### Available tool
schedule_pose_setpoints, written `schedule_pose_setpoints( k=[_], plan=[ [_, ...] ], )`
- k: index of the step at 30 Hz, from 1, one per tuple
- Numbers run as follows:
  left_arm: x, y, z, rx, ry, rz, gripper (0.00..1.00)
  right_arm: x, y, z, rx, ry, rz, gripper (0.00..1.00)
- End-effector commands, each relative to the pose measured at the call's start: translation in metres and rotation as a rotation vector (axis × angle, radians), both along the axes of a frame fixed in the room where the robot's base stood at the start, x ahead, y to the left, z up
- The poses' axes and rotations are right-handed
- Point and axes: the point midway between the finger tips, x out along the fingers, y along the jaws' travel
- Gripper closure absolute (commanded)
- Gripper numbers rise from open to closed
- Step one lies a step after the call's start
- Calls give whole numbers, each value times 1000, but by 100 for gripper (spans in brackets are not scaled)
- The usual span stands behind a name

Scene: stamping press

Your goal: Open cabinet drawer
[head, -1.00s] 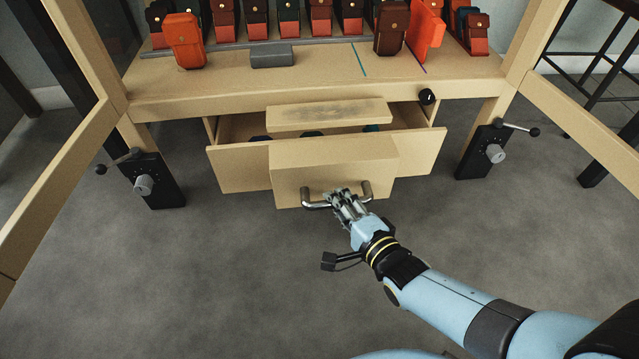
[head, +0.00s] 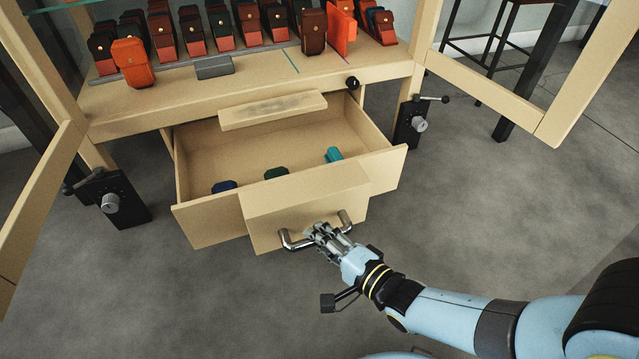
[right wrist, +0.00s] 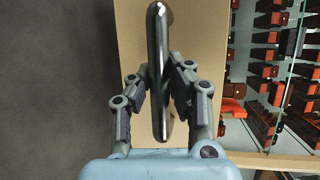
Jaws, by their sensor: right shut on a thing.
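The wooden cabinet drawer (head: 372,169) stands well out from the cabinet in the head view, its inside showing. A dark blue, a dark green and a teal item lie in it. A raised block on its front (head: 262,222) carries a shiny metal bar handle (head: 292,243). My right gripper (head: 321,233) is shut on the handle. In the right wrist view the handle (right wrist: 161,60) runs between the two fingers (right wrist: 157,85). My left gripper is not in view.
Brown and orange leather cases (head: 134,62) stand on the shelf above. Black latch boxes (head: 122,200) with levers are at both front legs. Wooden door frames (head: 500,98) stand open on both sides. The grey floor before the drawer is clear.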

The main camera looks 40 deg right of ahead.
Motion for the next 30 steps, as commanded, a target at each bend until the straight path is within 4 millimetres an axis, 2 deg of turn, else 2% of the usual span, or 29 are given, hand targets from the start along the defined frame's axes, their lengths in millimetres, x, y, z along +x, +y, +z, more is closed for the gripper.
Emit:
schedule_pose_setpoints(
  k=[10, 11, 17, 26, 30],
  plan=[
    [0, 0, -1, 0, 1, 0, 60, -2, 0, -3, -3, 9, 1, 100],
    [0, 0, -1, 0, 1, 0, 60, -2, 0, -3, -3, 9, 1, 82],
    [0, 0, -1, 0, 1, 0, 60, -1, 0, -2, -2, 5, 1, 57],
    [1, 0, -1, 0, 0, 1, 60, -1, 0, 1, 0, 2, 0, 57],
    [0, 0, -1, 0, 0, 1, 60, -1, 0, 9, 0, 0, 0, 57]
  ],
)
